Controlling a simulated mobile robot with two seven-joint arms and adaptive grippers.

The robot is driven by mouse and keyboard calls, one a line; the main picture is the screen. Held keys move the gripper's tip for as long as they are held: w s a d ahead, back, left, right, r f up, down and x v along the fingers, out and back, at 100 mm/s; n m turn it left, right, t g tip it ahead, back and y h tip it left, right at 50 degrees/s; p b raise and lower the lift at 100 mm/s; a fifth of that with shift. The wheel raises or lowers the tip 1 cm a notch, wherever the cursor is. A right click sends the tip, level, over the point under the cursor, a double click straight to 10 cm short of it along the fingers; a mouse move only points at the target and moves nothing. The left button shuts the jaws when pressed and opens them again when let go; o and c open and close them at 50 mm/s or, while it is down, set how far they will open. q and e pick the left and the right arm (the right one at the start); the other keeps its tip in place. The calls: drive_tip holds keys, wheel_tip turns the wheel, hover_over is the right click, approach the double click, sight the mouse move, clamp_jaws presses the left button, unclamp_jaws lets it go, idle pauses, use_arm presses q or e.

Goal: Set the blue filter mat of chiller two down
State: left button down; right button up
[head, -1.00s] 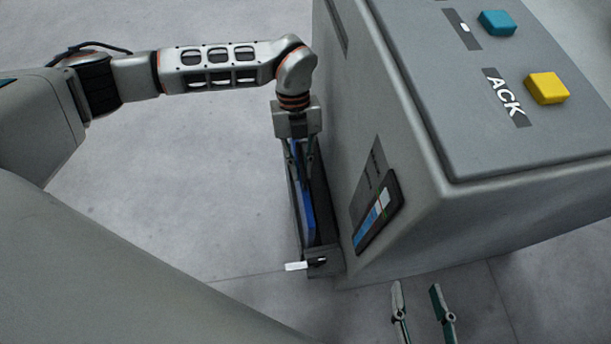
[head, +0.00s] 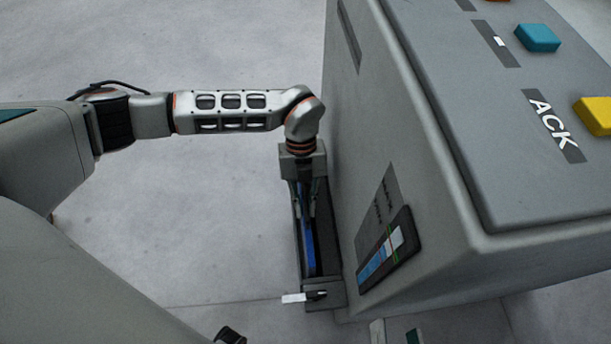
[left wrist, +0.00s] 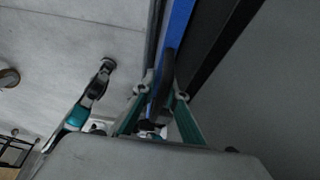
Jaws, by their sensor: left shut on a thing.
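The blue filter mat (head: 308,250) is a thin blue strip on edge in a narrow dark open-topped holder (head: 325,292) at the cabinet's side. My left gripper (head: 307,205) points down over the holder and is shut on the mat's upper part. In the left wrist view, the blue mat (left wrist: 178,28) runs away between dark walls, with my left fingertips (left wrist: 160,92) around its near end. The mat's lower edge is hidden, so I cannot tell whether it touches the bottom.
The grey cabinet (head: 440,230) stands close on the right of the holder, with a gauge (head: 385,250) on its side and blue (head: 537,38) and yellow buttons on top. A white tag (head: 293,298) sticks out at the holder's near end. The floor left of it is clear.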

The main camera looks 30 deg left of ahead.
sight(305, 194)
use_arm(q)
drive_tip(key=shift+f, duration=0.6)
use_arm(e)
drive_tip(key=shift+d+n, duration=0.15)
drive_tip(key=shift+n, duration=0.15)
use_arm(q)
drive_tip(key=c, duration=2)
unclamp_jaws()
drive_tip(key=shift+c, duration=0.2)
